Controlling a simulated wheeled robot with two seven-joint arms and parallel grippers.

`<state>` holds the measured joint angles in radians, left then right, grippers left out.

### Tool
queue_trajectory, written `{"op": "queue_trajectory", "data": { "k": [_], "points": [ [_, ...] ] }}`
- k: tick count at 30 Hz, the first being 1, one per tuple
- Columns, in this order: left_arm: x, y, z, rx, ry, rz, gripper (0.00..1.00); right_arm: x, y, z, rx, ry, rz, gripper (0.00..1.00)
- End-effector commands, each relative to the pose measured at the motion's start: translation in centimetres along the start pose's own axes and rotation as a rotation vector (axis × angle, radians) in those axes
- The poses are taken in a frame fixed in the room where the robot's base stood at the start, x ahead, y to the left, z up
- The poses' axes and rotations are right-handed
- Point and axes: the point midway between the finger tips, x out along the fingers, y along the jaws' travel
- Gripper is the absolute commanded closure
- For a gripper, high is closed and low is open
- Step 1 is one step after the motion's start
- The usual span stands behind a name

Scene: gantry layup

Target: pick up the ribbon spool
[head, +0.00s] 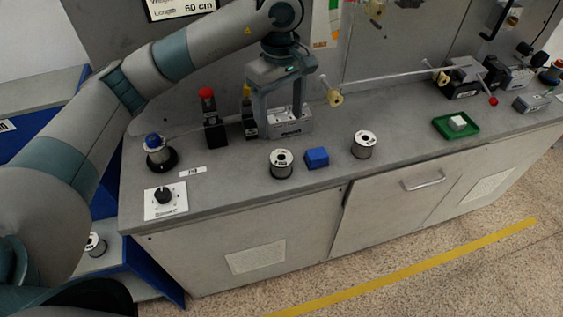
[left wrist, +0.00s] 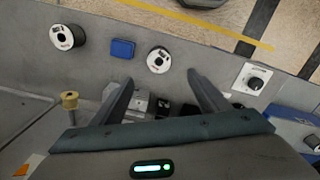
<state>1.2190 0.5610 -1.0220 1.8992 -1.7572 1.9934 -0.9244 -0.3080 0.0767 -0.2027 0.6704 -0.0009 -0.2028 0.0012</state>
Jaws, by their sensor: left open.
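Several ribbon spools show, and I cannot tell which one the task means. One white-topped spool (head: 281,163) stands upright near the bench's front edge; in the left wrist view this spool (left wrist: 158,60) lies just beyond and between my fingertips. A second similar spool (head: 364,144) stands farther right, also in the left wrist view (left wrist: 68,37). My right gripper is out of view.
A blue block (head: 317,158) lies between the two front spools. A black device with a red knob (head: 208,105) stands left of my gripper. A dial panel (head: 165,201) is at front left, and a green tray (head: 442,127) is at right. One spool (head: 95,245) sits lower left.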

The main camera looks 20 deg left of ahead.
Motion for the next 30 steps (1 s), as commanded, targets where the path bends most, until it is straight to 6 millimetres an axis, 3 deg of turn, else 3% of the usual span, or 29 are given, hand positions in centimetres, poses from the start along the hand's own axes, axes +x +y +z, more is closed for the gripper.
{"op": "queue_trajectory", "data": {
  "k": [7, 18, 30],
  "points": [
    [3.6, -0.1, 0.1, -0.001, -0.003, -0.004, 0.31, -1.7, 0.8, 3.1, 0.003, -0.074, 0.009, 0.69],
    [9.6, -0.1, 0.1, -0.001, -0.003, -0.003, 0.31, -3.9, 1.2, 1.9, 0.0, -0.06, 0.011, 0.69],
    [10.8, 0.0, 0.0, 0.001, -0.001, 0.0, 0.31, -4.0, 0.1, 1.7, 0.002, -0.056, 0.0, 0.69]
  ]
}}
